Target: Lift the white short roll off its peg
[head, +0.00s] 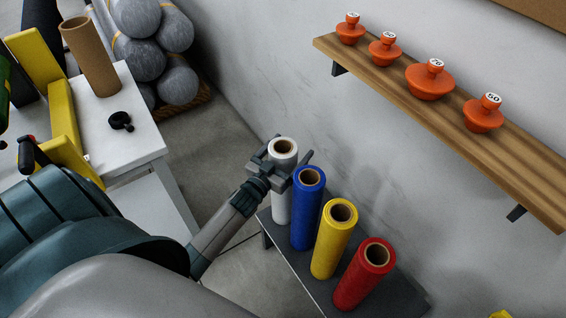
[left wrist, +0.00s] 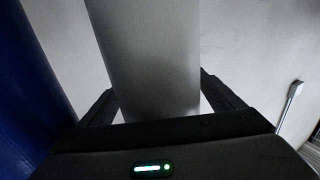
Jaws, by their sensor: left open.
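The white short roll (head: 281,205) stands upright at the far left end of a row of rolls on a dark low bench (head: 308,283). Its brown core shows at the top. My left gripper (head: 282,157) is at the upper part of this roll, with its open fingers on either side of it. In the left wrist view the white roll (left wrist: 145,60) stands between the two fingers (left wrist: 155,104), looking grey in shade. I cannot tell whether the fingers touch it. The peg is hidden inside the roll. My right gripper is not in view.
A blue roll (head: 307,210) stands close beside the white one, then a yellow roll (head: 334,240) and a red roll (head: 364,275). A wall shelf (head: 450,107) with several orange knobbed pieces is at the right. A white table (head: 140,140) stands left.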

